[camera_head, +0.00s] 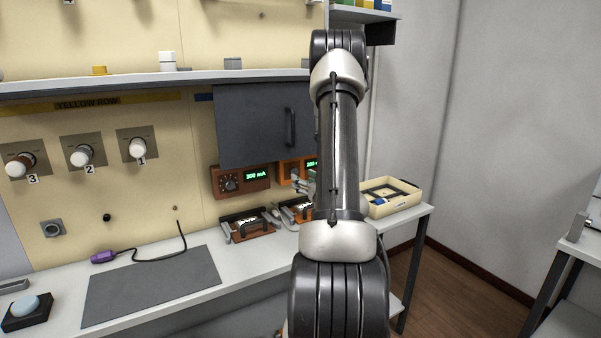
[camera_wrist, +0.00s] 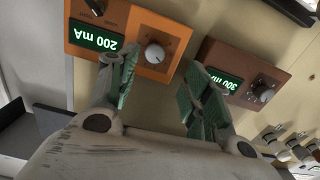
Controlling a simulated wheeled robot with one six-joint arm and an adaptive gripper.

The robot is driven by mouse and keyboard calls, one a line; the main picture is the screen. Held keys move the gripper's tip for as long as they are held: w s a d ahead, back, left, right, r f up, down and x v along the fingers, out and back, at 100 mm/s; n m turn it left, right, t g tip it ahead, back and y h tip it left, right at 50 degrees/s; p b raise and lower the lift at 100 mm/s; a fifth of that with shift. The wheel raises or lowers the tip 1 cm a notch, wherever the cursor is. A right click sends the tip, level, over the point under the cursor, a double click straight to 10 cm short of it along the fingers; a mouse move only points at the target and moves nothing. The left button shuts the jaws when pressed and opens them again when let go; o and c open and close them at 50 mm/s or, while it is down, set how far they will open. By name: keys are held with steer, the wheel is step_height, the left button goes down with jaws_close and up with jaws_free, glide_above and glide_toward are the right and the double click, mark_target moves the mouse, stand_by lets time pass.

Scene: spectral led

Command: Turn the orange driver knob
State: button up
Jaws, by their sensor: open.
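The orange driver (camera_wrist: 146,29) is at the upper left in the wrist view, with a green display reading 200 mA upside down. Its round grey knob (camera_wrist: 154,53) shows between and just beyond my fingertips. My gripper (camera_wrist: 160,82) is open, with one green-padded finger on each side of the knob, and I see no clear contact. In the head view the orange driver (camera_head: 286,167) is mostly hidden by my arm, and its knob cannot be made out. My gripper (camera_head: 304,184) shows only in part there, in front of the driver.
A brown driver (camera_head: 225,173) reading 300 mA stands just left of the orange one; it also shows in the wrist view (camera_wrist: 229,94). A dark cabinet (camera_head: 250,125) hangs above. Fixtures (camera_head: 249,226) stand on the bench below. A cream tray (camera_head: 391,208) is at the right.

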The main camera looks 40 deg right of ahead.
mark_target(295, 172)
steer(key=x, duration=0.5)
steer(key=d+x, duration=0.1)
steer(key=x, duration=0.1)
steer(key=shift+w, duration=0.15)
steer(key=c, duration=1)
steer(key=shift+c, duration=0.2)
